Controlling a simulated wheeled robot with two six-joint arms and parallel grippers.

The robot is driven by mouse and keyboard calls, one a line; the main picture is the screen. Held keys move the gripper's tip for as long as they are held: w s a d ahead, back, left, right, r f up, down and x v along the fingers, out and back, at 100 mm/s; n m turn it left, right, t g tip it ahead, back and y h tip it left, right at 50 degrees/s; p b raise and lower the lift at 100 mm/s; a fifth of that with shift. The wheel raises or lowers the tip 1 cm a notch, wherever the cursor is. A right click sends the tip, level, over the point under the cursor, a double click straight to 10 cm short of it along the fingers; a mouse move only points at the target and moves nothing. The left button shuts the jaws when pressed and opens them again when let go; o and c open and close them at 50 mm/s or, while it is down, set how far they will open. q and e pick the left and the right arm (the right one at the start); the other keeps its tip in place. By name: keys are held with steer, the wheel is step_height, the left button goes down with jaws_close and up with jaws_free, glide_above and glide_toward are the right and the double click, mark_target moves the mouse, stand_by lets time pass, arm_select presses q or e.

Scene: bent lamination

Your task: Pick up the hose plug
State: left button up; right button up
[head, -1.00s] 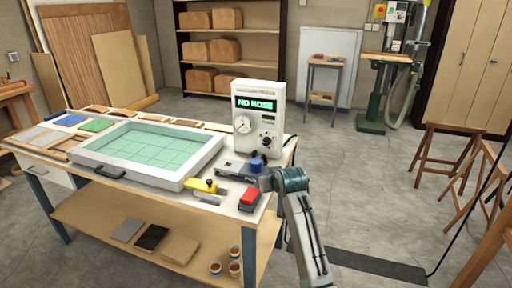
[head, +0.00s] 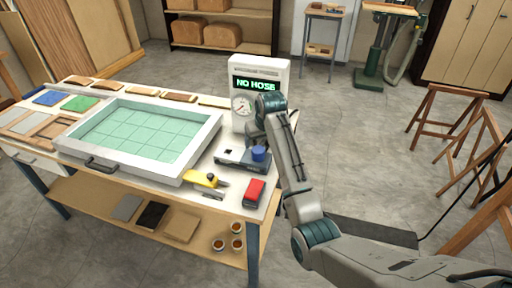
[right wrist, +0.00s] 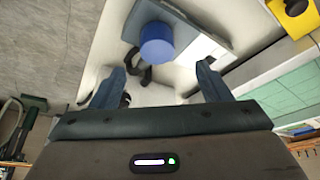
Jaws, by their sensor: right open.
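A blue round cylinder (head: 259,153) stands on a grey plate (head: 232,158) at the table's right end, in front of the white control unit (head: 240,82). It also shows in the right wrist view (right wrist: 157,42), beyond the fingertips. A small black curved piece (right wrist: 134,64) lies beside it on the white surface; I cannot tell for certain which of them is the hose plug. My right gripper (right wrist: 160,76) is open, its fingers apart with nothing between them, above and near these things. In the head view my arm partly hides this area. My left gripper is not in view.
The control unit's screen reads "NO HOSE". A yellow tool (head: 203,179) and a red-topped block (head: 254,190) lie near the table's front edge. A white-framed tray with a green grid (head: 205,140) fills the table's middle.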

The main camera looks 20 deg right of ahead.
mark_target(258, 150)
steer(key=shift+f, duration=0.85)
steer(key=p+x, duration=0.1)
steer(key=x, duration=0.1)
steer(key=p+x, duration=0.1)
steer(key=x, duration=0.1)
steer(key=shift+w+d+r, duration=0.15)
steer(key=shift+w, duration=0.15)
steer(key=shift+w+f+p, duration=0.1)
steer(key=shift+f+p, duration=0.2)
steer(key=shift+f, duration=0.05)
steer(key=shift+x, duration=0.8)
steer(key=shift+w+f, duration=0.15)
steer(key=shift+f, duration=0.25)
steer(key=c, duration=1.1)
